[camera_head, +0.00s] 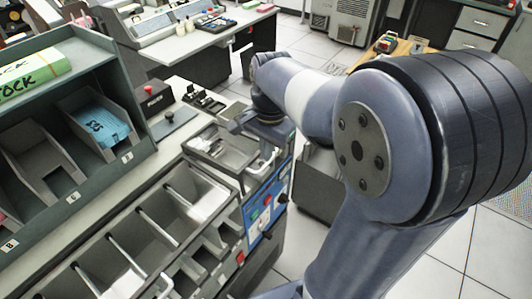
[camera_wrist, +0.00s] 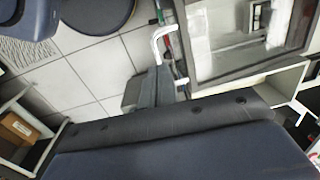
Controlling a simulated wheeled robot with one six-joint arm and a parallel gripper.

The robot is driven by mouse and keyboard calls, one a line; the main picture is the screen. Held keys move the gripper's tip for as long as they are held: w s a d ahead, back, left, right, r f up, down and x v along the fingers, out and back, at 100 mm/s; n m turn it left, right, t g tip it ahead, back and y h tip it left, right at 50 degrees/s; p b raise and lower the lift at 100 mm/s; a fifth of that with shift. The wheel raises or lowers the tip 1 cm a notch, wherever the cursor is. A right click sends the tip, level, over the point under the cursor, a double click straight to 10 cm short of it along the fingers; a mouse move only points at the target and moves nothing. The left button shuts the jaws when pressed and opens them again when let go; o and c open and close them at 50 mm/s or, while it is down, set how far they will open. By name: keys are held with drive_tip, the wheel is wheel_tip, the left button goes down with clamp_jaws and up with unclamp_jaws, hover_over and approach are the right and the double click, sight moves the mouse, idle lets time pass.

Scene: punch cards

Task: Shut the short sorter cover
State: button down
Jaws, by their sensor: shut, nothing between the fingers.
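The short sorter cover appears to be the grey-framed, windowed panel (camera_head: 243,166) at the far end of the sorter in the head view. In the wrist view, its dark frame and pale window (camera_wrist: 238,64) fill the top right. A bent white handle (camera_wrist: 157,36) stands at its edge. I cannot tell how far the cover is tilted. My gripper (camera_head: 236,124) is shut and empty, close by the cover's far edge in the head view. In the wrist view, the grey gripper (camera_wrist: 155,88) shows just below the handle; contact is unclear.
The sorter's row of open pockets (camera_head: 150,235) runs toward the front left. A card rack (camera_head: 60,180) with a blue card stack (camera_head: 98,124) stands at left. A control panel with coloured buttons (camera_head: 262,215) faces right. Tiled floor (camera_head: 440,265) is clear beyond my arm.

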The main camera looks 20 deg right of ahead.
drive_tip(key=shift+f, duration=1.05)
drive_tip(key=shift+s+d+f+b, duration=0.1)
drive_tip(key=shift+s+f+b, duration=0.2)
drive_tip(key=shift+f, duration=0.4)
drive_tip(key=shift+s+d+f+b, duration=0.1)
drive_tip(key=shift+f+b, duration=0.35)
drive_tip(key=shift+f, duration=0.2)
drive_tip(key=shift+s+d+f+b, duration=0.15)
drive_tip(key=shift+f+b, duration=0.2)
drive_tip(key=shift+f, duration=0.35)
drive_tip(key=shift+a, duration=0.1)
drive_tip(key=shift+r, duration=0.1)
wheel_tip(320, 180, up, 14)
drive_tip(key=s+d+p, duration=0.1)
drive_tip(key=p, duration=0.1)
drive_tip(key=shift+s+d+r+p, duration=0.25)
drive_tip(key=shift+s+p, duration=0.05)
drive_tip(key=shift+p, duration=0.1)
